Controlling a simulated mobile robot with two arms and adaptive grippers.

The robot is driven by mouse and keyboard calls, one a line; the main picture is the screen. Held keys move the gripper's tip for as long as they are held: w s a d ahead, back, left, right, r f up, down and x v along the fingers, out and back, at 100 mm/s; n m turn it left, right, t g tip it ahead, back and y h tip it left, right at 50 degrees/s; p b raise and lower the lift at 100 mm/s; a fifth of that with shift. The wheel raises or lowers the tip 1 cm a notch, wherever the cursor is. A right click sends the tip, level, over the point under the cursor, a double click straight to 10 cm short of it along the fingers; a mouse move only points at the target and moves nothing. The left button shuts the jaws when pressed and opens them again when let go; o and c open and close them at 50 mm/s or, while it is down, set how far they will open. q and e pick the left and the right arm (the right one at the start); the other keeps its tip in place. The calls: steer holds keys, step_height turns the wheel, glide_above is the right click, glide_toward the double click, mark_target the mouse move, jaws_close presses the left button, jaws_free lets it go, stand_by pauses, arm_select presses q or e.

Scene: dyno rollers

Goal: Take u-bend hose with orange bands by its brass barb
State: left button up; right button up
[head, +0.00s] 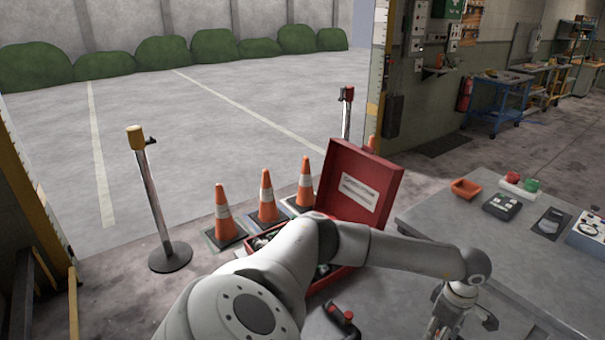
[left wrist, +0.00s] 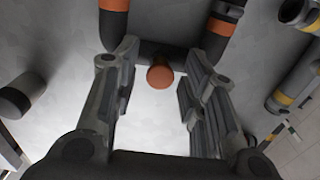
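The u-bend hose with orange bands (left wrist: 226,38) is dark grey and shows at the top of the left wrist view, both legs running out of frame. Its brass barb (left wrist: 160,77) is a round orange-brown end at the bend, facing the camera. My left gripper (left wrist: 160,62) is open, one finger on each side of the barb, with clear gaps on both sides. I cannot tell how far the fingertips are from it in depth. In the head view, my left gripper (head: 456,312) is over the grey table, and the hose is not discernible there. My right gripper is not in view.
Hoses with yellow bands (left wrist: 288,92) lie right of the gripper, and another dark hose end (left wrist: 14,100) lies left. In the head view, an open red toolbox (head: 358,188) stands behind my arm. Switch boxes (head: 502,206) sit on the grey table (head: 455,215).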

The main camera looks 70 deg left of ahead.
arm_select(q)
jaws_close()
steer(key=shift+r+p, duration=2.05)
steer(key=shift+r, duration=1.5)
